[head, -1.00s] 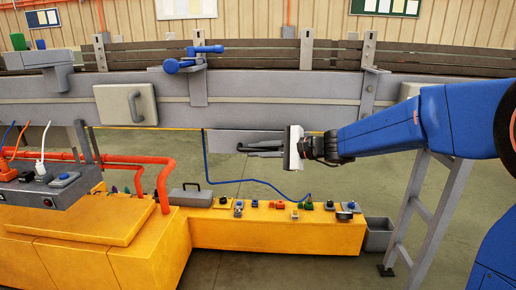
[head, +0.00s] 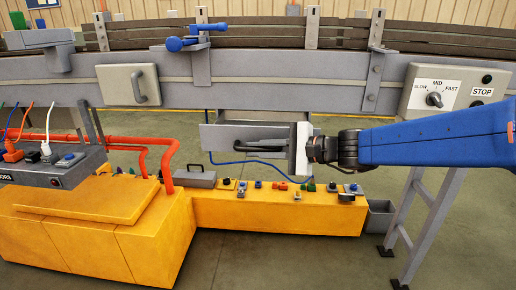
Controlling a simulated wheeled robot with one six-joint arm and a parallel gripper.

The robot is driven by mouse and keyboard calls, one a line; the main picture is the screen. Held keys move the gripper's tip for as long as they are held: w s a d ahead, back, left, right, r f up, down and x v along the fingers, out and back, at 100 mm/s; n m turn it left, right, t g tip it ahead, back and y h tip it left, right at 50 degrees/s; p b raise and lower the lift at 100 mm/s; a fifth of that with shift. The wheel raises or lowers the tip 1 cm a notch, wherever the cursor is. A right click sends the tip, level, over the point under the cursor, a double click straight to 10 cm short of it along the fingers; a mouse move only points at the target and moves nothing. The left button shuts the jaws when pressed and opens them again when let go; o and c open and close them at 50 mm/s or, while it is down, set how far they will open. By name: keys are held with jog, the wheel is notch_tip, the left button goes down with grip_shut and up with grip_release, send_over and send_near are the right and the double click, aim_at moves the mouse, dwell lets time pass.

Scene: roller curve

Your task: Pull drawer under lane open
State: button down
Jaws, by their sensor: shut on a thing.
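The grey drawer (head: 222,136) hangs under the grey conveyor lane (head: 290,97), left of the middle of the view. It stands partly open, with its front forward of the lane and part of its inside showing above the front. My gripper (head: 243,147) comes in from the right, with its dark fingers lying across the drawer's front. It is shut on the drawer's handle, which the fingers mostly hide. The white and grey gripper body covers the right end of the drawer front.
A yellow bench (head: 270,212) with small coloured parts stands below the drawer. A grey bin (head: 380,220) and a support leg (head: 420,215) are at its right. A blue cable (head: 262,163) runs behind the gripper. A dial panel (head: 455,92) sits on the lane above my arm.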

jog(key=c, duration=2)
grip_release()
jog(key=shift+c, duration=0.2)
jog(key=shift+d, duration=0.15)
jog(key=v, duration=1.7)
jog(key=shift+s+d, duration=0.1)
jog(key=shift+f, duration=0.1)
